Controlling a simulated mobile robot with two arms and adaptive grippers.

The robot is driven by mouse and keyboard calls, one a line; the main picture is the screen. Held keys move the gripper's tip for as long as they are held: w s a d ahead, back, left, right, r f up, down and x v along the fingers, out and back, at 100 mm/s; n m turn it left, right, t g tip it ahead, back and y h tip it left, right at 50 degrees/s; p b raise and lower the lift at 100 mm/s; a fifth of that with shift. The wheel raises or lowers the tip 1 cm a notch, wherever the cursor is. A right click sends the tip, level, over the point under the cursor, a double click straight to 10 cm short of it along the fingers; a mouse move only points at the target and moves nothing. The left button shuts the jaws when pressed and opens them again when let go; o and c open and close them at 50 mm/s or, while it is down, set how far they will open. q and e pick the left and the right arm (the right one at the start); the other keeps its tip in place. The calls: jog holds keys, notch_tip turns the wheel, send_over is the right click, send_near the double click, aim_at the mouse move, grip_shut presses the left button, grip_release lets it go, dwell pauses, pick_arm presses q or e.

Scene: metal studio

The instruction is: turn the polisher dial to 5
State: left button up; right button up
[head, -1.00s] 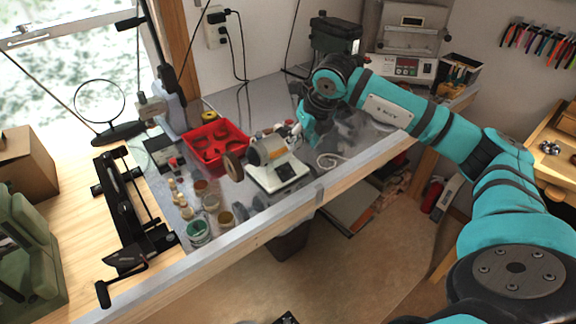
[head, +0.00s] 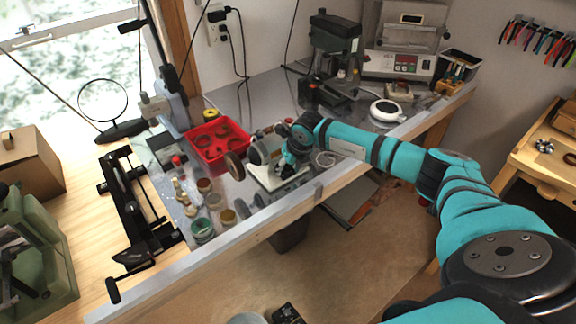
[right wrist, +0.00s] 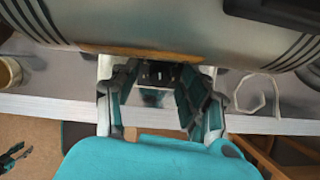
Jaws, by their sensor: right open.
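The bench polisher (head: 256,153) stands on the metal bench top, with a polishing wheel (head: 235,166) at its left. My right gripper (head: 289,166) is low at the front of the polisher and covers much of its body and base. In the right wrist view, the polisher's grey motor housing (right wrist: 190,27) spans the top. A dark control panel (right wrist: 158,74) on the base lies between the two open fingers of my right gripper (right wrist: 157,82). The dial and its setting cannot be made out.
A red tray (head: 218,145) stands left of the polisher, and several small jars (head: 204,229) stand in front of it. A coiled white cable (head: 325,159) lies to its right. A green drill press (head: 333,60) stands behind. The bench's front edge (head: 318,192) runs close by.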

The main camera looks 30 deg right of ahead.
grip_shut()
jog(key=shift+m+b, duration=0.3)
jog(key=shift+f+m+b, duration=0.1)
jog(key=shift+m+b, duration=0.25)
jog(key=shift+m, duration=0.25)
jog(key=shift+m+y+b, duration=0.3)
jog(key=shift+m+b, duration=0.3)
jog(key=shift+m, duration=0.6)
jog(key=m+b, duration=0.1)
jog(key=m, duration=0.1)
jog(key=shift+d+m, duration=0.1)
jog(key=shift+m, duration=0.3)
jog(key=shift+m+y, duration=0.3)
jog(key=shift+m, duration=0.6)
